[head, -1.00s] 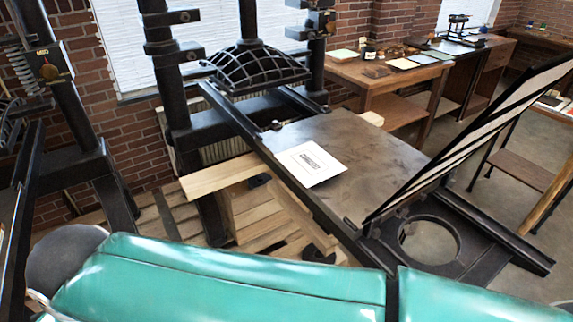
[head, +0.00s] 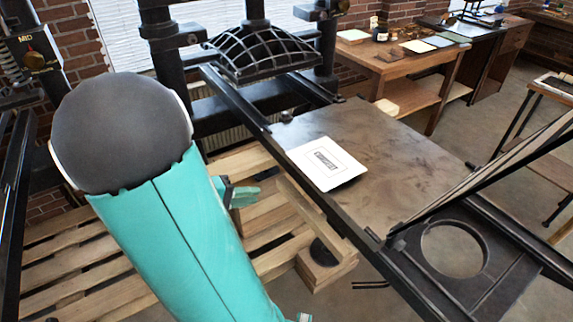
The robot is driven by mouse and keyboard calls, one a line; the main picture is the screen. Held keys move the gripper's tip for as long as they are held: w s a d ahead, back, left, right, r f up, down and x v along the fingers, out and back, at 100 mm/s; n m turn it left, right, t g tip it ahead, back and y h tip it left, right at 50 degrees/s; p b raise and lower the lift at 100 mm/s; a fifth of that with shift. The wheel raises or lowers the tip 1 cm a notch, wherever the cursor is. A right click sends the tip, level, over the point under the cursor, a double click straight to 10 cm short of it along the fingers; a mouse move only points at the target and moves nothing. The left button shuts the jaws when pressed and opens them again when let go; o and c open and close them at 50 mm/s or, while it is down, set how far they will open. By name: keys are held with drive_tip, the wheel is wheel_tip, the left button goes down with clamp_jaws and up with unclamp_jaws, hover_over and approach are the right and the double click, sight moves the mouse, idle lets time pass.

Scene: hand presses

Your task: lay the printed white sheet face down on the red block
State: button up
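The printed white sheet (head: 343,176) lies flat on the dark press bed (head: 400,165), near its left edge. Its dark printed mark faces up. I cannot make out a red block in the head view. My teal arm, with its dark round joint, fills the left foreground. A small teal and dark part (head: 243,194) sticks out from behind it, left of the bed and apart from the sheet. It may be my gripper, but most of it is hidden, and I cannot see its fingers clearly or anything held.
The press's ribbed black top (head: 262,50) stands behind the bed between posts. A slanted hinged frame (head: 490,165) rises at the bed's right end, by a plate with a round hole (head: 455,247). A wooden pallet (head: 60,270) lies left. Wooden tables (head: 395,75) stand behind.

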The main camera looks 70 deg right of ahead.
sight(303, 171)
drive_tip(key=shift+s+d+f+g+h, duration=0.4)
drive_tip(key=shift+s+d+h, duration=0.25)
drive_tip(key=shift+s+d, duration=1.45)
drive_tip(key=shift+s+d+f+g+h, duration=0.45)
drive_tip(key=shift+s+d, duration=0.85)
drive_tip(key=shift+d, duration=1.5)
drive_tip(key=shift+s+d+f+g+h, duration=0.25)
drive_tip(key=shift+s+d+h, duration=0.55)
drive_tip(key=shift+s+d, duration=1.3)
drive_tip(key=shift+w+d, duration=0.35)
drive_tip(key=shift+c, duration=0.4)
clamp_jaws()
drive_tip(key=shift+r, duration=1.5)
drive_tip(key=w+a+r, duration=0.3)
drive_tip(key=w+a, duration=0.1)
drive_tip(key=a, duration=0.1)
drive_tip(key=shift+w+a, duration=0.15)
drive_tip(key=shift+w, duration=0.2)
